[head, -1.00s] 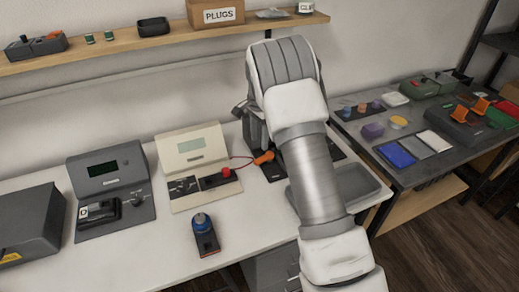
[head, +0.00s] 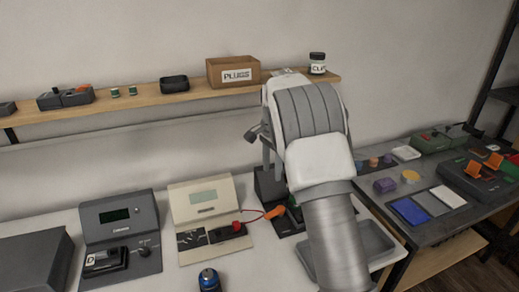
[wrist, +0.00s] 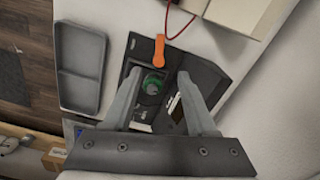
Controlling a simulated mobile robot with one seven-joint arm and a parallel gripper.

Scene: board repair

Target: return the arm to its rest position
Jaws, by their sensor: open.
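My gripper (wrist: 165,105) is in the wrist view, its two grey fingers spread apart with nothing between them. Below and beyond the fingers is a dark device (wrist: 185,75) with a round green part (wrist: 153,84) and an orange-handled probe (wrist: 159,52). I cannot tell how far the fingertips are from it. In the head view my arm stands raised in front of the bench's right part and hides the gripper.
A cream meter (head: 208,218) and a grey meter (head: 120,237) stand on the white bench. A wooden shelf (head: 130,110) with a PLUGS box (head: 233,72) runs behind. A side table (head: 440,225) holds coloured pads.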

